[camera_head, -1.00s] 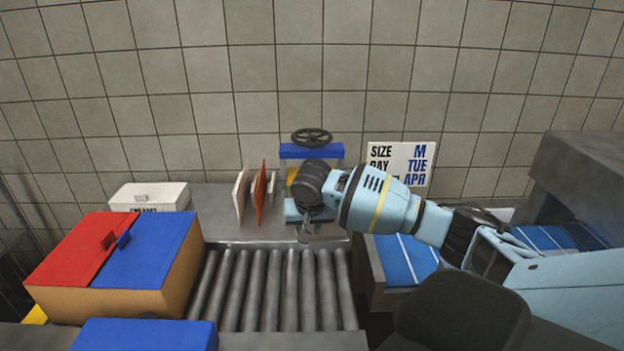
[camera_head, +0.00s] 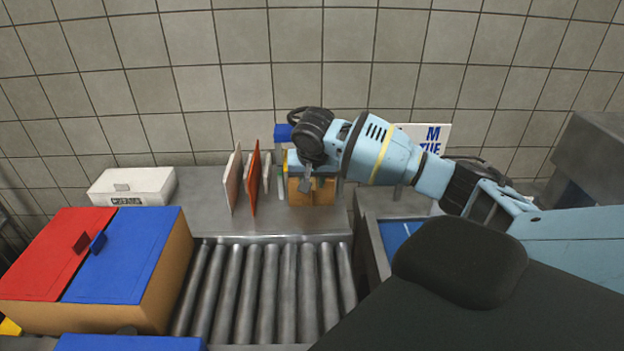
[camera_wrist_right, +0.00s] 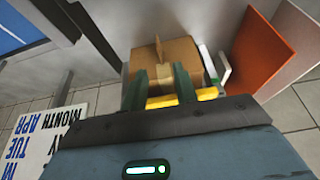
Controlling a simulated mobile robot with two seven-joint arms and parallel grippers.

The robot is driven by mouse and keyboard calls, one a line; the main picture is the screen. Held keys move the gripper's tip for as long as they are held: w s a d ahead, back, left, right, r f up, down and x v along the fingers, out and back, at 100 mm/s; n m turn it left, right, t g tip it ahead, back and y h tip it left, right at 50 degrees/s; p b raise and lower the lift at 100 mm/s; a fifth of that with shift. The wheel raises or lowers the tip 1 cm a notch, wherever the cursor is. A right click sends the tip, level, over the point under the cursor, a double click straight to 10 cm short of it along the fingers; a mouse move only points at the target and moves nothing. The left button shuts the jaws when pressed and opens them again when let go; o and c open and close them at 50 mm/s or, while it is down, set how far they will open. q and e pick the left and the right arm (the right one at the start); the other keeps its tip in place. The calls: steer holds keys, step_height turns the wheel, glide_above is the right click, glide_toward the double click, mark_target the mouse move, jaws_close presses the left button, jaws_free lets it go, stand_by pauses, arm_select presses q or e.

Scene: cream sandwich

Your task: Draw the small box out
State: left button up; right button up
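The small brown cardboard box (camera_head: 322,192) sits at the back of the metal bench, in the press with a blue top (camera_head: 283,131). In the wrist view my right gripper's fingers (camera_wrist_right: 160,86) are apart, one on each side of the line to the tab. I cannot tell whether they touch the box. My left gripper is not in view.
Upright white and orange panels (camera_head: 254,180) stand just left of the press. A roller conveyor (camera_head: 265,290) lies in front. A carton with red and blue lids (camera_head: 125,255) and a white creams box (camera_head: 133,186) are at left. A date sign (camera_head: 435,133) stands behind my right arm.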

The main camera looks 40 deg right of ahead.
mark_target(312, 194)
steer(key=shift+b+x, duration=0.6)
steer(key=shift+x, duration=3.35)
jaws_close()
